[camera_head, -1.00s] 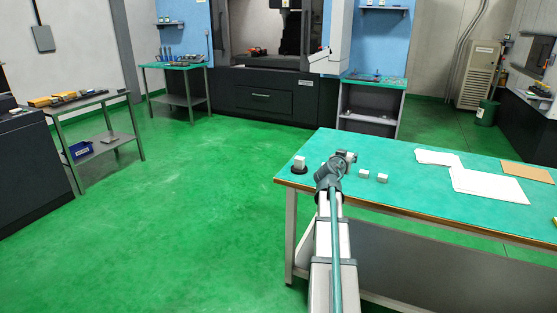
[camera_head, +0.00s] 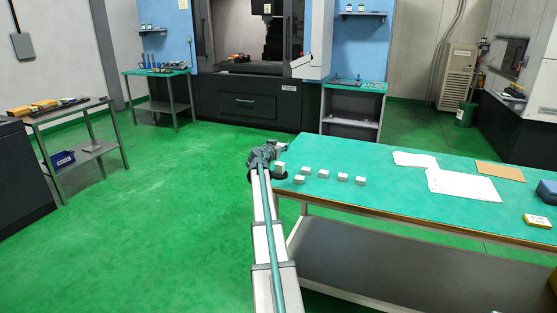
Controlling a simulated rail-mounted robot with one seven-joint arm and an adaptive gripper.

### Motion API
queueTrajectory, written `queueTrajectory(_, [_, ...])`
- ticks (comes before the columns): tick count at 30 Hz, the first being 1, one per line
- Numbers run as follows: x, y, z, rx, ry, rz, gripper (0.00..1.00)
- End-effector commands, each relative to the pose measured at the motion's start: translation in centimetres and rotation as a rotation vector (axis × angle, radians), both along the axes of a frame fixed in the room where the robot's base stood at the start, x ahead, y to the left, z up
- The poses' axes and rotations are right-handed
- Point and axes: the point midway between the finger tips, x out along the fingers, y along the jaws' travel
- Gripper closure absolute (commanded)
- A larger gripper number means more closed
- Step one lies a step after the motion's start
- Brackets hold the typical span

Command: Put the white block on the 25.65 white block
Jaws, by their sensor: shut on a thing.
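My gripper (camera_head: 281,149) is at the end of my arm, above the far left corner of the green table. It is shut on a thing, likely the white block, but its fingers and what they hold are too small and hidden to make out. Just below it in the picture, a white block (camera_head: 280,168) sits on a dark round base (camera_head: 283,178) near the table's left edge. Several similar white blocks stand to the right, among them one in front (camera_head: 299,180) and others in a row (camera_head: 323,174), (camera_head: 342,178), (camera_head: 360,181). I cannot read any size marks.
The table is clear in front of the blocks. A machine (camera_head: 250,105) and side tables stand farther back.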

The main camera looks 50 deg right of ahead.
Motion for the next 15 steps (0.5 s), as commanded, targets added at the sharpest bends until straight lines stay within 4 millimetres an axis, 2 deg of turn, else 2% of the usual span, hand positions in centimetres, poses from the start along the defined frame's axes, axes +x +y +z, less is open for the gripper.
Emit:
queueTrajectory(1, [1.2,-1.3,-0.3,0.000,0.001,0.001,1.00])
queueTrajectory(6, [2.6,-3.0,-3.3,0.000,0.002,0.000,1.00])
queueTrajectory(9, [3.2,-3.7,-4.5,0.000,0.001,0.000,1.00])
queueTrajectory(15, [3.7,-4.3,-5.6,-0.001,0.000,0.001,1.00])
